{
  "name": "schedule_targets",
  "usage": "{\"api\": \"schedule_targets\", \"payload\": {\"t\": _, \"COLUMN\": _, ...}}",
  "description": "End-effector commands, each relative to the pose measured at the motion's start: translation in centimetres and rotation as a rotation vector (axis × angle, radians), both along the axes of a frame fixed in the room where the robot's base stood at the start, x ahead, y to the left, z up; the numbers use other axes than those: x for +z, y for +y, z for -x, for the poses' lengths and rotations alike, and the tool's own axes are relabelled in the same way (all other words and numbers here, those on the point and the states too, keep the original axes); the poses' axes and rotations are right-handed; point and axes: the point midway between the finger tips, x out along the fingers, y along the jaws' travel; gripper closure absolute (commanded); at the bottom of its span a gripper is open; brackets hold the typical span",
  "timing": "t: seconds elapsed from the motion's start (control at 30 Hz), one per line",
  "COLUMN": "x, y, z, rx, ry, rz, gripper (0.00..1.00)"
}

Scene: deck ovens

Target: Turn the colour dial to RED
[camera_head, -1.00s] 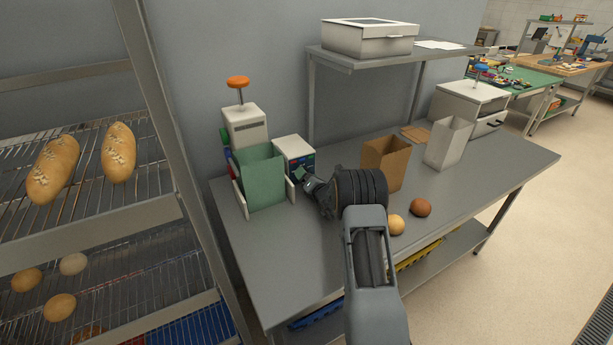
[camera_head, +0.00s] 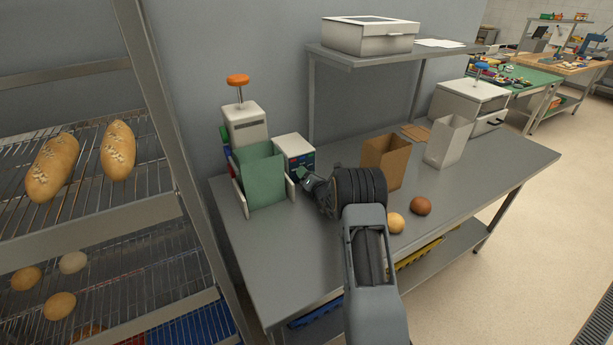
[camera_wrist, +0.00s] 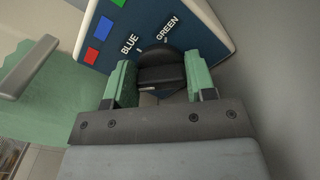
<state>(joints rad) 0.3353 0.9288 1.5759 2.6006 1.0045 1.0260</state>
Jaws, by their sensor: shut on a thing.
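The colour dial (camera_wrist: 160,57) is a black round knob on a dark blue panel (camera_wrist: 185,14) in the wrist view. The words BLUE and GREEN show printed above it, with short white marks near them. The word RED is not visible, and I cannot tell which mark the knob points to. My gripper (camera_wrist: 160,85), with green fingertips, is shut on the dial, one finger on each side. In the head view my gripper (camera_head: 304,176) is at the front of the white box (camera_head: 294,143) that carries the panel; the dial is hidden there.
Red (camera_wrist: 92,56) and blue (camera_wrist: 103,28) squares line the panel's left. A green bag (camera_head: 262,177) stands just left of the box. A brown paper bag (camera_head: 384,160), white bag (camera_head: 447,143) and two buns (camera_head: 396,222) are on the table, right of my arm. A bread rack (camera_head: 130,217) stands left.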

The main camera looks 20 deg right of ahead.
Motion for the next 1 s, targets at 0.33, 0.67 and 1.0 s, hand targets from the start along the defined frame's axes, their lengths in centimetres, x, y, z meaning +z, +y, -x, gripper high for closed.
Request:
{"api": "schedule_targets", "payload": {"t": 0.33, "x": -0.02, "y": 0.03, "z": 0.01, "rx": 0.000, "ry": -0.015, "rz": 0.120, "gripper": 0.73}}
{"api": "schedule_targets", "payload": {"t": 0.67, "x": 0.01, "y": 0.02, "z": 0.01, "rx": 0.000, "ry": -0.014, "rz": 0.119, "gripper": 0.36}}
{"api": "schedule_targets", "payload": {"t": 1.0, "x": 0.01, "y": 0.02, "z": 0.04, "rx": -0.001, "ry": -0.014, "rz": 0.118, "gripper": 0.26}}
